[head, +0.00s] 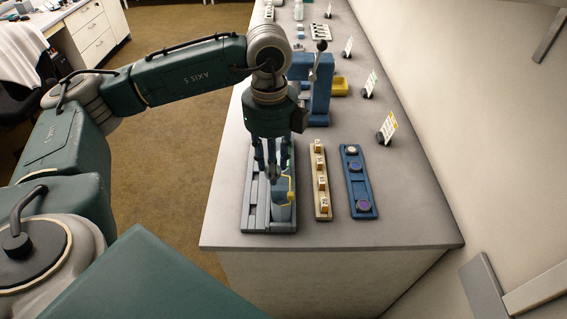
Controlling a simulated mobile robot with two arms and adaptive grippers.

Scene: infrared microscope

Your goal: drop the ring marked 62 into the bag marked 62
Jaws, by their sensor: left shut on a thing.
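My left gripper (273,175) points down over the grey-blue tray (257,218) near the front of the bench. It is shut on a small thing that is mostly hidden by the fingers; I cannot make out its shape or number. A blue rack (369,213) on the right holds round pieces that look like rings, a pale one (354,152) and two purplish ones, with a bare place between the purplish ones. No mark 62 is legible, and I cannot make out the bag. My right gripper is not in view.
A beige rack (325,216) with several small labelled blocks stands between tray and blue rack. A blue instrument (318,95), yellow bin (340,87) and standing cards (387,127) are farther back. The front right bench is clear.

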